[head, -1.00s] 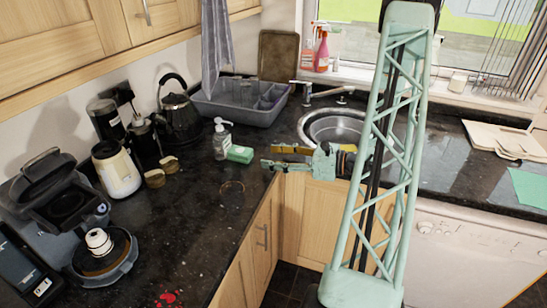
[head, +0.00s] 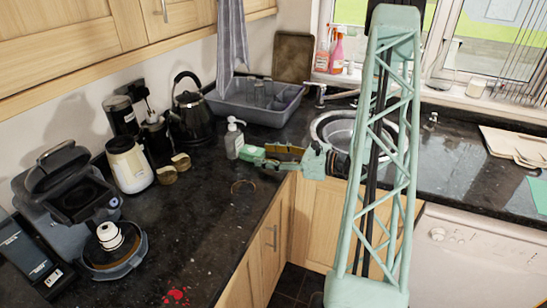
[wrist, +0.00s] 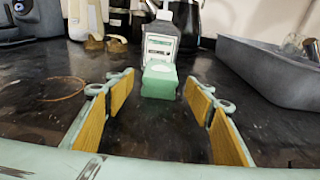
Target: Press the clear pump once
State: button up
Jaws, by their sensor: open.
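The clear pump bottle (head: 234,143) stands upright on the dark counter, with a white pump head on top. In the wrist view the bottle (wrist: 161,44) is ahead of my gripper, near the middle, and the top of its pump is cut off by the frame edge. A green sponge (wrist: 160,80) lies in front of the bottle, between it and my gripper. My gripper (head: 268,156) is low over the counter near its inner corner, to the right of the bottle. Its yellow-padded fingers (wrist: 159,92) are spread, with nothing held between them.
A grey dish tub (head: 258,108) stands behind the bottle, at the right in the wrist view. A black kettle (head: 191,112), a cream canister (head: 129,164) and a coffee machine (head: 70,195) stand to the left. The counter in front of the bottle is mostly clear.

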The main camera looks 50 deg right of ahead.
aim_at(252, 153)
jog(key=shift+b+x, duration=0.4)
jog(key=shift+x, duration=2.7)
jog(key=shift+c, duration=0.5)
jog(key=c, duration=0.8)
